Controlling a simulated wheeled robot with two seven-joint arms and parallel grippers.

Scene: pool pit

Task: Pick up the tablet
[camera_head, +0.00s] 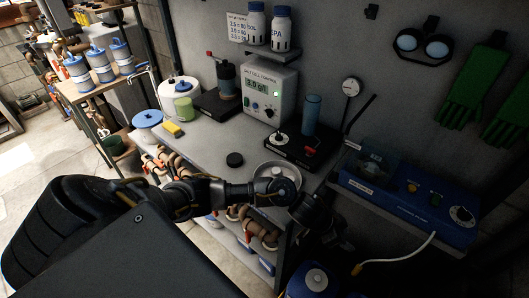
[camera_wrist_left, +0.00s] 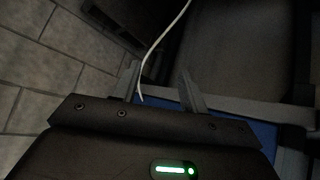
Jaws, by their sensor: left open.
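I cannot make out the tablet for certain in either view. A shallow metal dish (camera_head: 262,170) sits near the front right of the bench, partly hidden behind my left wrist. A small pale shape shows at the dish, too unclear to name. My left gripper (camera_head: 322,222) is past the dish, by the bench's right front corner, with its fingers dark and hard to see. In the left wrist view my left gripper (camera_wrist_left: 161,85) has its two fingers spread, with nothing seen between them but a white cable behind. My right gripper is not in view.
A blue control box (camera_head: 410,208) with a white cable (camera_head: 400,257) stands right of my gripper. A blue-lidded container (camera_head: 314,280) is below.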

